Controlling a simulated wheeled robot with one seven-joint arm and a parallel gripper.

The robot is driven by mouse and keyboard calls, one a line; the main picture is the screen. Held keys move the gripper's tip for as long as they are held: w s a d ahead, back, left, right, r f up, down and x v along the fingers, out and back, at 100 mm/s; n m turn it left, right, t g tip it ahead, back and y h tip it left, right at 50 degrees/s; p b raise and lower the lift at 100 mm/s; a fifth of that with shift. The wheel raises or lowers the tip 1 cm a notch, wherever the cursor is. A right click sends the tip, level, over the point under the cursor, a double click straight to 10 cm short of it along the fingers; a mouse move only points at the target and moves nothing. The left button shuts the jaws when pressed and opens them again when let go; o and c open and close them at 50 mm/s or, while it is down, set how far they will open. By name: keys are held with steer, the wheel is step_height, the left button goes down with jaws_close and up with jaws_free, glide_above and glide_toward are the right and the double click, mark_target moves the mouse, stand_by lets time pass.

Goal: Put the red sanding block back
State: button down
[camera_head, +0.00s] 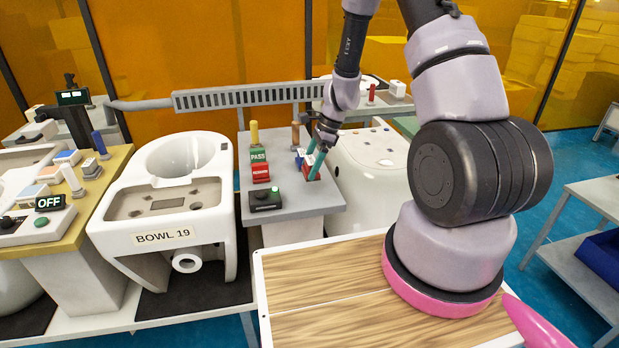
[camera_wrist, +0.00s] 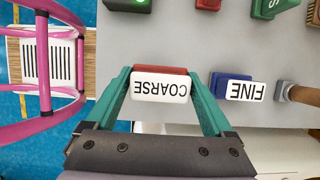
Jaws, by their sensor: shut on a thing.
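The red sanding block (camera_wrist: 160,70), with a white plate lettered COARSE, sits between the teal fingers of my gripper (camera_wrist: 162,84) in the wrist view. The fingers touch it at both sides. In the head view my gripper (camera_head: 315,163) is at the right part of the grey stand, and the red block (camera_head: 312,174) shows low between the fingers. I cannot tell whether it rests on the stand or hangs just above. A blue block (camera_wrist: 232,85) with a white plate lettered FINE stands close to the right finger in the wrist view, apart from it.
The grey stand (camera_head: 295,203) also bears a green PASS block (camera_head: 258,156), a red block (camera_head: 261,173), a black box (camera_head: 265,199) and upright handles. A toilet bowl marked BOWL 19 (camera_head: 165,210) stands to the left. A white rounded body (camera_head: 372,170) is close on the right.

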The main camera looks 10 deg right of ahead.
steer(key=shift+f, duration=1.95)
steer(key=shift+d+f, duration=0.1)
jaws_free()
steer(key=s+d+r+n+t, duration=0.1)
steer(key=s+d+r+n, duration=0.15)
steer(key=r, duration=1.35)
steer(key=s+d+r+n+t, duration=0.2)
steer(key=s+r+n, duration=0.2)
steer(key=r, duration=1.2)
steer(key=s+d+r+n+t+h, duration=0.1)
steer(key=s+r+n+t+h, duration=0.1)
steer(key=s+r+n+t, duration=0.2)
steer(key=shift+s+d+r+n+h, duration=0.25)
steer(key=shift+s+r+n, duration=1.5)
steer(key=shift+s+r, duration=3.15)
